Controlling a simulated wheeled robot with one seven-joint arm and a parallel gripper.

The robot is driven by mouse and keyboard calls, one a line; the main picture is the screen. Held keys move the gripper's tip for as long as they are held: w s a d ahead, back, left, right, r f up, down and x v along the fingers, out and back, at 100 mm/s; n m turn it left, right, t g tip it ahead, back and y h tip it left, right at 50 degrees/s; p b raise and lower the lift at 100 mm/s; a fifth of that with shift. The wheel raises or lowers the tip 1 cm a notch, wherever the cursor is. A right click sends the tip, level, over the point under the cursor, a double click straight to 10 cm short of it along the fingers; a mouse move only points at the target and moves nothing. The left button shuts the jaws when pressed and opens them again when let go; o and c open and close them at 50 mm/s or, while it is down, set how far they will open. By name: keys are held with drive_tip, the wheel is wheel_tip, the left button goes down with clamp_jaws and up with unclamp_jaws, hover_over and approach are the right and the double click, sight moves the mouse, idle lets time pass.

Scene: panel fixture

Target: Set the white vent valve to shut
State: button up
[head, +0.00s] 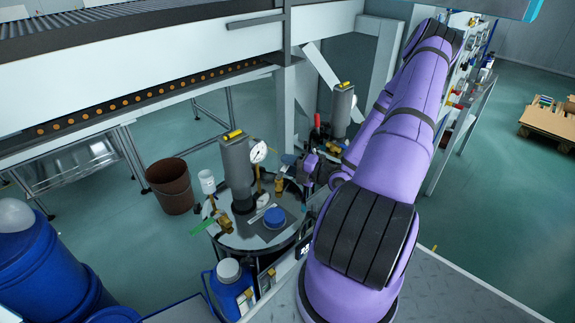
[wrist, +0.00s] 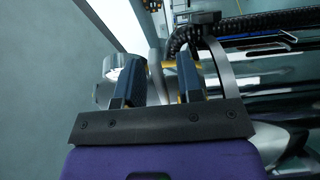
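My gripper (wrist: 158,75) shows from behind in the wrist view, with its two dark blue fingers apart. A pale rod-like part stands in the gap between them; I cannot tell whether it is a valve handle or whether a finger touches it. In the head view my gripper (head: 290,162) is small and partly hidden by my purple arm, close to the right side of the round vessel lid (head: 240,236). Brass valve fittings (head: 280,184) sit just below it. I cannot make out for certain which part is the white vent valve or how its handle is set.
A grey cylinder (head: 237,160) rises from the lid beside a round gauge (head: 258,152). A green handle (head: 203,227) and a blue cap (head: 274,217) are on the lid's left and front. A red handle (head: 317,120) stands behind. A brown bucket (head: 172,190) and blue drum (head: 45,265) are left.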

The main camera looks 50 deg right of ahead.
drive_tip(key=v, duration=1)
drive_tip(key=shift+s, duration=0.3)
drive_tip(key=shift+o, duration=0.5)
drive_tip(key=shift+d, duration=0.15)
